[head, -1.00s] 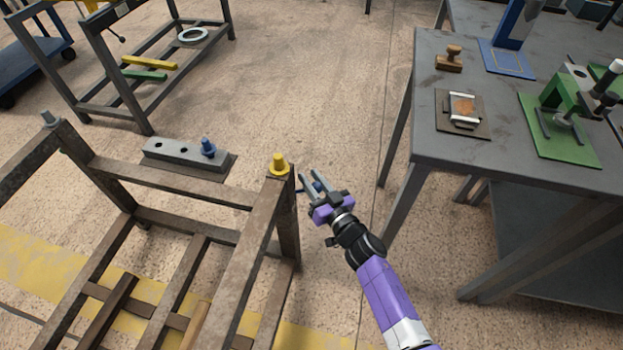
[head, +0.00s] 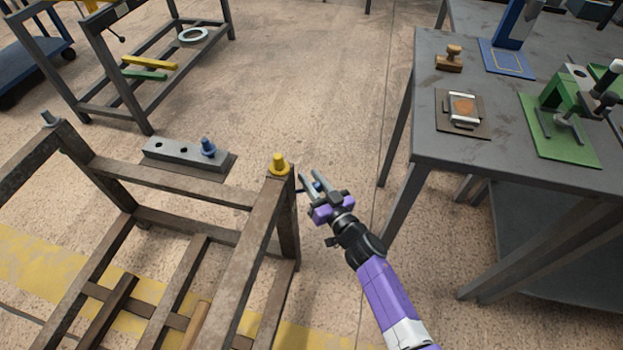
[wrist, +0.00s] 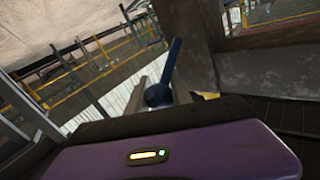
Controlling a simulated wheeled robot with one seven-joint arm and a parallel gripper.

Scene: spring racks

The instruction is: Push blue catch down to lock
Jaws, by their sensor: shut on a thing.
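My gripper (head: 312,184) is at the right post of the brown rack, just below and to the right of the yellow knob on its top. It is shut on the blue catch, which shows as a small dark blue bit (head: 317,187) between the fingers. In the wrist view the blue catch (wrist: 172,62) is a rod with a ball end, slanting up and slightly right from between the fingertips (wrist: 168,98). Where the catch joins the rack is hard to make out.
A grey table (head: 440,140) with fixtures stands to the right. Open floor lies between the rack and table.

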